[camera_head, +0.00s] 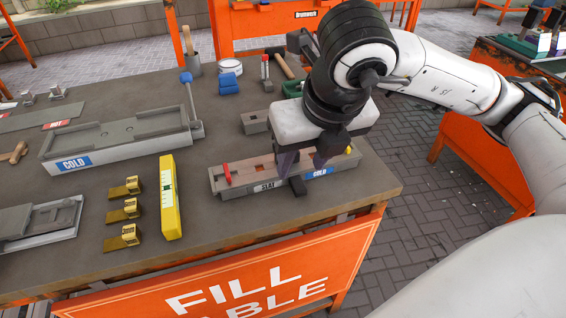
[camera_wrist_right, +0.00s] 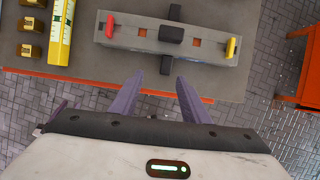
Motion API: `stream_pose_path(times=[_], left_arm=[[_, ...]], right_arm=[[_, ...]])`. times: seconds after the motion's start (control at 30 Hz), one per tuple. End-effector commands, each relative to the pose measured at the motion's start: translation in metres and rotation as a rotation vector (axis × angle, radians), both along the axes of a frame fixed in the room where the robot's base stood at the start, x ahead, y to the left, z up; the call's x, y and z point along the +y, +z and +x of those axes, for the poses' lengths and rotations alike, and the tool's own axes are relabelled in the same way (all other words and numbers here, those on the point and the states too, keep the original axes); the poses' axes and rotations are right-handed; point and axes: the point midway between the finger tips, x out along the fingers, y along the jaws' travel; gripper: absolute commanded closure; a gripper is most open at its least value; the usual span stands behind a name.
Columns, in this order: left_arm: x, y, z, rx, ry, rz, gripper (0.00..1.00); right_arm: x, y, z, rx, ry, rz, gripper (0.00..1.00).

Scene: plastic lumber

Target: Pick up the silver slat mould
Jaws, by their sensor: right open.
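The slat mould (camera_head: 243,172) is a long grey box lying near the front right edge of the table, with labels reading SLAT and COLD on its front. It has a red piece at one end, a yellow piece at the other and dark blocks at its middle. My right gripper (camera_head: 302,163) is open above the mould and hides part of its top. In the right wrist view, the mould (camera_wrist_right: 193,47) lies ahead of the open purple fingers (camera_wrist_right: 157,80). A dark block shows between the fingers, and I see no contact. My left gripper is not in view.
A yellow level (camera_head: 169,197) and several brass-coloured blocks (camera_head: 125,210) lie left of the mould. A larger grey COLD mould (camera_head: 120,140) is behind them. A small grey block (camera_head: 255,122) and a hammer (camera_head: 281,63) lie behind the slat mould. The table edge is close in front.

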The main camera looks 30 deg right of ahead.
Motion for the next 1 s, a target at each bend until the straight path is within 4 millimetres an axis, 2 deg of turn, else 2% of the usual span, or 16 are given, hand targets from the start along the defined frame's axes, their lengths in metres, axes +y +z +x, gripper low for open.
stream_pose_path(times=[0.1, 0.3, 0.53, 0.8, 1.0], left_arm=[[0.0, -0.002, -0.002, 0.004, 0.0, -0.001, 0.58], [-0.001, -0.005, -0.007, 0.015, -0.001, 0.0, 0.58], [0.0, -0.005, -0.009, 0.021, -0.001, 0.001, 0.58], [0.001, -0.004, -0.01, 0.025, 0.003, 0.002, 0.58], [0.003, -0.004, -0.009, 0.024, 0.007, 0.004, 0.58]], right_arm=[[-0.01, -0.009, 0.007, -0.016, -0.029, -0.026, 0.58], [-0.013, -0.035, 0.017, -0.015, -0.027, -0.025, 0.58], [-0.016, -0.053, 0.022, -0.014, -0.025, -0.024, 0.58], [-0.021, -0.088, 0.033, -0.014, -0.025, -0.022, 0.58], [-0.021, -0.092, 0.035, -0.017, -0.022, -0.022, 0.58]])
